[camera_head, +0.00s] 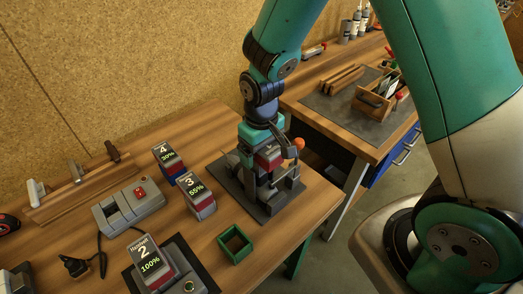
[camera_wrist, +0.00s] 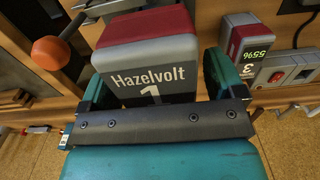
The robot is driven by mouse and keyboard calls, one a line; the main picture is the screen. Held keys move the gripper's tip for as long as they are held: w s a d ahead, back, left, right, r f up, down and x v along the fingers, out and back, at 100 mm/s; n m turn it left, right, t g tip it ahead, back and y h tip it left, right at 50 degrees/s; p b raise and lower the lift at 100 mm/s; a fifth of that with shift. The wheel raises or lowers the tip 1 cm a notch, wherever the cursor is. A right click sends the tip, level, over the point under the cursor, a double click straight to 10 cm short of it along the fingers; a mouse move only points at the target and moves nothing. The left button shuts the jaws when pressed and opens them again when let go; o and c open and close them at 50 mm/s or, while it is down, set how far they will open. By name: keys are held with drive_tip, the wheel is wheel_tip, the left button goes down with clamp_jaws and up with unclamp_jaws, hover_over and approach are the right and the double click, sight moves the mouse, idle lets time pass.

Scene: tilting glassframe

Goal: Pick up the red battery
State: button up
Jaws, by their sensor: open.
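A red and grey battery labelled "Hazelvolt 1" (camera_wrist: 150,52) sits between the two teal fingers of my gripper (camera_wrist: 158,75) in the wrist view. My gripper (camera_head: 262,142) is open around it; whether the fingers touch its sides I cannot tell. In the head view this battery (camera_head: 268,159) shows as a small red and grey block under my gripper, over a dark grey device (camera_head: 284,188) with an orange knob. Its lower part is partly hidden. Other batteries with red parts stand left: 4 (camera_head: 167,157), 3 (camera_head: 199,200) and 2 (camera_head: 150,262).
A grey box with a red switch (camera_head: 129,207) and an empty green square frame (camera_head: 235,243) are on the wooden table. An orange ball knob (camera_head: 299,143) is close right of my gripper. A second bench holds a wooden tool tray (camera_head: 372,103).

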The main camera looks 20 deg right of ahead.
drive_tip(key=shift+c, duration=0.2)
drive_tip(key=c, duration=1.1)
drive_tip(key=shift+o, duration=0.2)
wheel_tip(320, 180, up, 20)
drive_tip(key=b, duration=0.3)
drive_tip(key=shift+r, duration=0.25)
